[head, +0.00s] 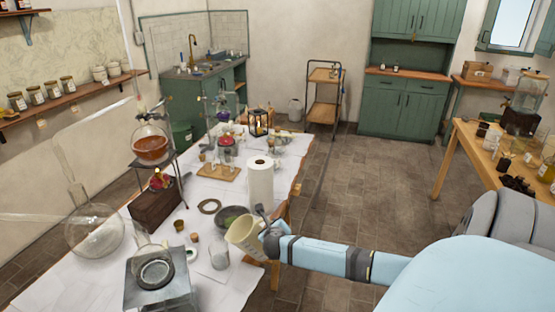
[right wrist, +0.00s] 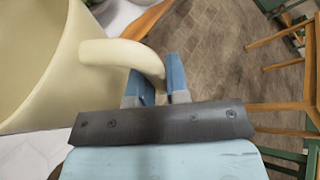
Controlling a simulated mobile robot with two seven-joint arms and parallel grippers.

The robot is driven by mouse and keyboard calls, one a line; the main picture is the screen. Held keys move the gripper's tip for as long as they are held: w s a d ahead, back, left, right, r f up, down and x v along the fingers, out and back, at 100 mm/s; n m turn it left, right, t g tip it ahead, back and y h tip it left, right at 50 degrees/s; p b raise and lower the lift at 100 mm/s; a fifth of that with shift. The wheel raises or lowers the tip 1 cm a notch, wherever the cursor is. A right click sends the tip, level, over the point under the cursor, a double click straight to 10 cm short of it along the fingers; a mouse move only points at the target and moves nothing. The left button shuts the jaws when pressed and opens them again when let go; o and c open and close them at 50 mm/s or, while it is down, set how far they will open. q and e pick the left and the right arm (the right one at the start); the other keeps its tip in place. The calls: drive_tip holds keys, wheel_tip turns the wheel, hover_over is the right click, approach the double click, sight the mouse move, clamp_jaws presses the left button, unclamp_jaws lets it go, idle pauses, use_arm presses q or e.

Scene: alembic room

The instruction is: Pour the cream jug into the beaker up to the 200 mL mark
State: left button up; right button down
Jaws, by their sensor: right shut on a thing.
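The cream jug (head: 243,238) is in the head view near the right edge of the white-covered table. It is tilted, with its upper part leaning left toward a clear glass beaker (head: 219,257). My right gripper (head: 268,228) is shut on the jug's handle. The right wrist view shows the jug's pale body (right wrist: 35,70) filling the left side and its handle between the blue fingers of the gripper (right wrist: 156,82). The beaker stands on the table just left of the jug. Its marks and fill level are too small to read, and no stream is clearly visible. My left gripper is out of view.
A green bowl (head: 229,213) sits behind the jug, and a paper towel roll (head: 260,182) stands farther back. A large glass flask (head: 92,232) and a metal-framed box (head: 160,285) are to the left. The floor (head: 350,190) right of the table is open.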

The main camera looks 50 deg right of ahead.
sight(255, 222)
drive_tip(key=shift+w+a+r+n+h, duration=0.15)
drive_tip(key=shift+w+a+r+n, duration=0.05)
drive_tip(key=shift+r, duration=0.2)
drive_tip(key=shift+w+a+r+n+h, duration=0.15)
drive_tip(key=shift+w+r+n, duration=0.05)
drive_tip(key=shift+r, duration=0.2)
drive_tip(key=shift+w+a+r+n+g+h, duration=0.4)
drive_tip(key=shift+w+a+r+n, duration=0.3)
drive_tip(key=shift+r, duration=0.25)
drive_tip(key=shift+w+a+r+p, duration=0.2)
drive_tip(key=shift+r+p, duration=0.3)
drive_tip(key=shift+p, duration=0.6)
drive_tip(key=shift+f, duration=0.25)
drive_tip(key=shift+s, duration=0.1)
drive_tip(key=shift+w+a+r+n+h+p, duration=0.35)
drive_tip(key=shift+r+n+p, duration=0.2)
drive_tip(key=shift+p, duration=0.4)
drive_tip(key=shift+w+a+r+n+g+p, duration=0.2)
drive_tip(key=shift+a+r+n+g+p, duration=0.15)
drive_tip(key=shift+r, duration=0.2)
idle(1.1)
drive_tip(key=shift+w+a+r+h, duration=0.3)
drive_tip(key=shift+w+r+h, duration=0.05)
drive_tip(key=shift+r, duration=0.15)
idle(1.1)
